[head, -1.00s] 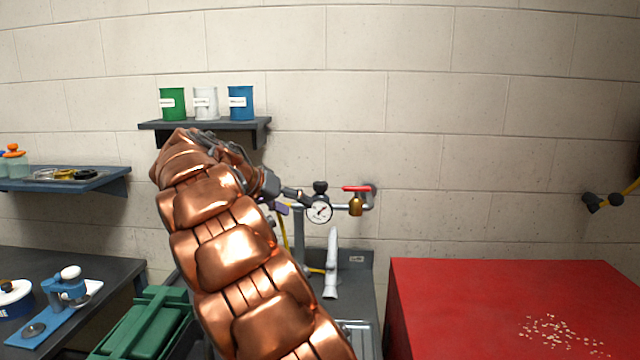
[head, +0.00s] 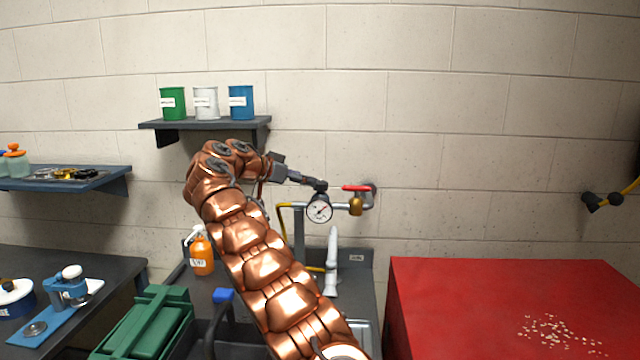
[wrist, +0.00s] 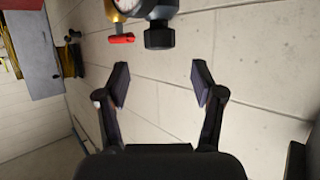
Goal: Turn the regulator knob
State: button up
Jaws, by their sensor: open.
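The regulator knob is a dark knob on top of the round white gauge (head: 319,209) on the wall pipe. In the head view my gripper (head: 312,183) reaches in from the left, its tips at the knob and partly covering it. The wrist view shows the knob (wrist: 159,36) as a black, ridged knob beside the gauge. My gripper (wrist: 160,82) is open there, with nothing between its fingers. The knob lies ahead of the fingertips, roughly in line with the gap.
A red-handled brass valve (head: 356,200) sits just right of the gauge. A shelf (head: 190,124) with three cans is above left. A sink tap (head: 332,262), an orange bottle (head: 202,254) and a green crate (head: 150,322) are below. A red table (head: 450,310) stands at right.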

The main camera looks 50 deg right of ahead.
aim_at(319, 182)
jog(key=shift+p+x, duration=1)
jog(key=shift+x, duration=2.8)
jog(key=shift+s, duration=0.1)
jog(key=shift+c, duration=0.4)
jog(key=shift+f, duration=0.1)
jog(key=c, duration=1.1)
jog(key=shift+o, duration=0.2)
jog(key=shift+f+b, duration=0.1)
jog(key=shift+b, duration=0.3)
